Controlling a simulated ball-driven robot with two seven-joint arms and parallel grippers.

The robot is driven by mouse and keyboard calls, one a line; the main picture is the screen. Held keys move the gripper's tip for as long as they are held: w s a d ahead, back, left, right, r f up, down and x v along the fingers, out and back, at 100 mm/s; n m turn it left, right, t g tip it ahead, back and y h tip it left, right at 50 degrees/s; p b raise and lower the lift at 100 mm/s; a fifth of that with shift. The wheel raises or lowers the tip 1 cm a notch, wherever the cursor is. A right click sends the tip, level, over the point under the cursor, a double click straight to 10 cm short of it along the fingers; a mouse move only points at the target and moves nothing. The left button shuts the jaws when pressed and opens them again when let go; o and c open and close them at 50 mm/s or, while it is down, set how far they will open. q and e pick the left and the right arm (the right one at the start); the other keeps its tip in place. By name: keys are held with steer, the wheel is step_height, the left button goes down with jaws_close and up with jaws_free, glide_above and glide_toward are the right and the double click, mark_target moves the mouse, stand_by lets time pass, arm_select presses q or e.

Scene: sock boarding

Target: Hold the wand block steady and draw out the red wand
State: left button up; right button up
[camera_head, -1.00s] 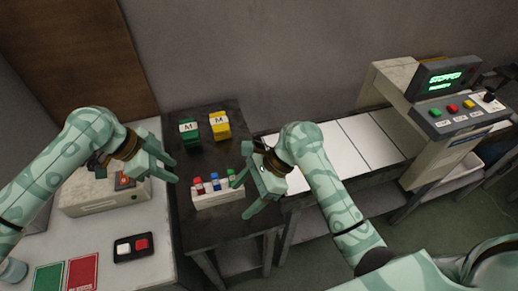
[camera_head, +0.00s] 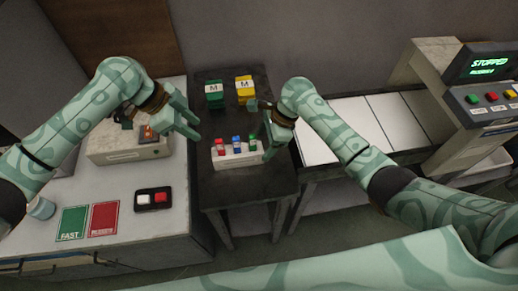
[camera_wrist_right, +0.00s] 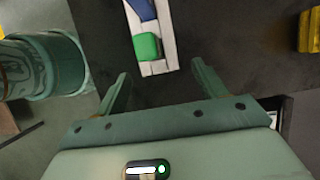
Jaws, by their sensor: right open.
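The white wand block (camera_head: 238,158) stands on the dark table with a red wand (camera_head: 220,148) at its left, a blue wand (camera_head: 236,144) in the middle and a green wand (camera_head: 252,144) at its right. My left gripper (camera_head: 192,125) is open and empty, to the left of the block and apart from it. My right gripper (camera_head: 266,133) is open close to the block's right end. In the right wrist view, the green wand (camera_wrist_right: 147,46) and the block's end (camera_wrist_right: 157,68) lie ahead of and between its fingers. The red wand is out of that view.
A green box (camera_head: 214,95) and a yellow box (camera_head: 245,90) marked M stand behind the block. A two-button panel (camera_head: 153,199) and green and red cards (camera_head: 73,223) lie on the left counter. A conveyor with a machine reading STOPPED (camera_head: 489,63) is at right.

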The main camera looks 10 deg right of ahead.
mark_target(259, 151)
steer(key=x, duration=0.5)
steer(key=shift+a+f, duration=0.1)
steer(key=shift+f, duration=0.05)
